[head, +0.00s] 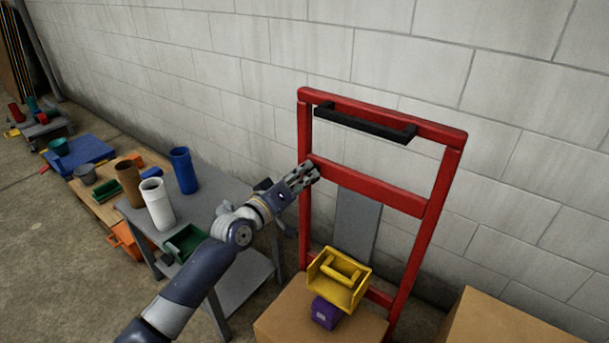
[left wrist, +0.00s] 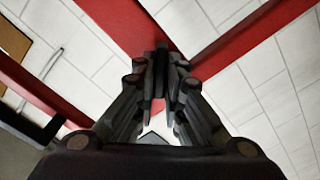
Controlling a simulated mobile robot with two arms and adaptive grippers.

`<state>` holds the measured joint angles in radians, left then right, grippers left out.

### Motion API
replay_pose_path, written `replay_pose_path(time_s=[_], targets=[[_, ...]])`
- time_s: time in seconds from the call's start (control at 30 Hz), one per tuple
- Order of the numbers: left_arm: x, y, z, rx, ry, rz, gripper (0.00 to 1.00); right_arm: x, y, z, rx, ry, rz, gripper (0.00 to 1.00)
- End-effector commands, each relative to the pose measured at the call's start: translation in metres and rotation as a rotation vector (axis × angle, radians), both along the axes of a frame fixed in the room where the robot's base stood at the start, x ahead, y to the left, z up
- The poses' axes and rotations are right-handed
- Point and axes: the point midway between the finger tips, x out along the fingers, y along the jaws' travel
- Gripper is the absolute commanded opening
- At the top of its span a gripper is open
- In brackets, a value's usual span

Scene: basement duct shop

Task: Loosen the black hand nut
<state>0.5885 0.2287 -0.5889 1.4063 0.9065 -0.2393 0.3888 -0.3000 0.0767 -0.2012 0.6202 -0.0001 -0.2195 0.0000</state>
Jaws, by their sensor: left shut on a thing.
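My left gripper (head: 312,173) reaches the left upright of the red frame (head: 370,187), where the middle crossbar joins it. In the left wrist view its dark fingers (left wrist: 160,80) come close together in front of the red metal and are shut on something. What they hold is small and dark, in the place of the black hand nut. The fingers hide most of it, and I cannot make out its outline or how far it is turned. My right gripper is in neither view.
A black bar handle (head: 365,122) spans the frame's top. A yellow bin (head: 340,296) and a purple block (head: 325,313) sit on a cardboard box (head: 290,322) below. A grey table (head: 213,205) with white and blue cylinders stands left; a block wall is behind.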

Motion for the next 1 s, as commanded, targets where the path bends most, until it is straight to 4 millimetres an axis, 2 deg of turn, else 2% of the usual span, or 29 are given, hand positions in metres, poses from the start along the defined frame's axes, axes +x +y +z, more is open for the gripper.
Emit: replay_pose_path(time_s=[0.6,1.0], targets=[[0.001,0.001,-0.004,-0.453,0.334,0.000,0.00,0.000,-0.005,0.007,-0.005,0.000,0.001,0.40],[0.001,0.001,-0.005,-0.615,0.452,0.000,0.00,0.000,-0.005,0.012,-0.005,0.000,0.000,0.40]])
